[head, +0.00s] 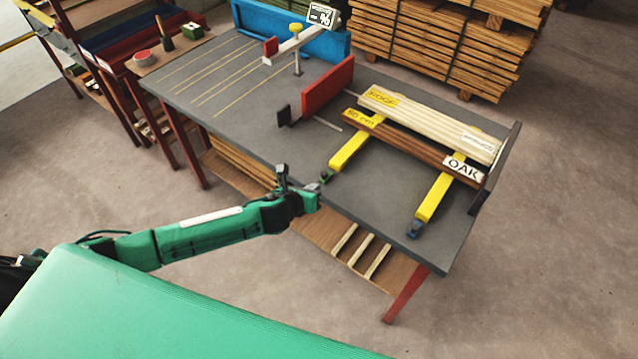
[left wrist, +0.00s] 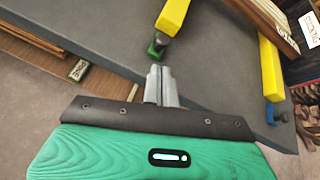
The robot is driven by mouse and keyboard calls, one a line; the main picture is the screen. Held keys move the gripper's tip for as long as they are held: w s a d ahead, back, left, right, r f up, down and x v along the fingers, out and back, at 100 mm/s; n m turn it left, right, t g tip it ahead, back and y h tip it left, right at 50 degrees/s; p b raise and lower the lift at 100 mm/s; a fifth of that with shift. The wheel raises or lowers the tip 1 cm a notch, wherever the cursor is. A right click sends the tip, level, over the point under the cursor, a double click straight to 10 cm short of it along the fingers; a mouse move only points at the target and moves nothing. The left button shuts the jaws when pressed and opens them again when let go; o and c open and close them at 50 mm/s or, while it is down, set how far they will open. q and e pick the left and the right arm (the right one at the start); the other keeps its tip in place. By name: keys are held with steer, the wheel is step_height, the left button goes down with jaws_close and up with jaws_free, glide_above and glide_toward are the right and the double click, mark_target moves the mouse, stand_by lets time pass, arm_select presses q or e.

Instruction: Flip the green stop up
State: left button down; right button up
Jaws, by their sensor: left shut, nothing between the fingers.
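The green stop (head: 326,176) is a small dark green piece at the near end of the left yellow bar (head: 350,148), by the table's front edge. In the left wrist view the green stop (left wrist: 156,49) sits just beyond my fingertips. My left gripper (head: 320,187) is shut and empty, close in front of the stop; I cannot tell whether it touches it. Its grey fingers (left wrist: 161,72) lie side by side in the left wrist view. My right gripper is not in view.
A blue stop (head: 414,229) sits at the near end of the right yellow bar (head: 434,198). Boards, one marked OAK (head: 462,168), lie across both bars. A red fence (head: 328,88) stands behind on the grey table (head: 385,205). Its left part is mostly clear.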

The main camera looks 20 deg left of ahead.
mark_target(326, 179)
arm_select(q)
steer(key=shift+x, duration=1.95)
steer(key=shift+r+p, duration=0.1)
steer(key=shift+p, duration=0.2)
steer(key=shift+r, duration=0.2)
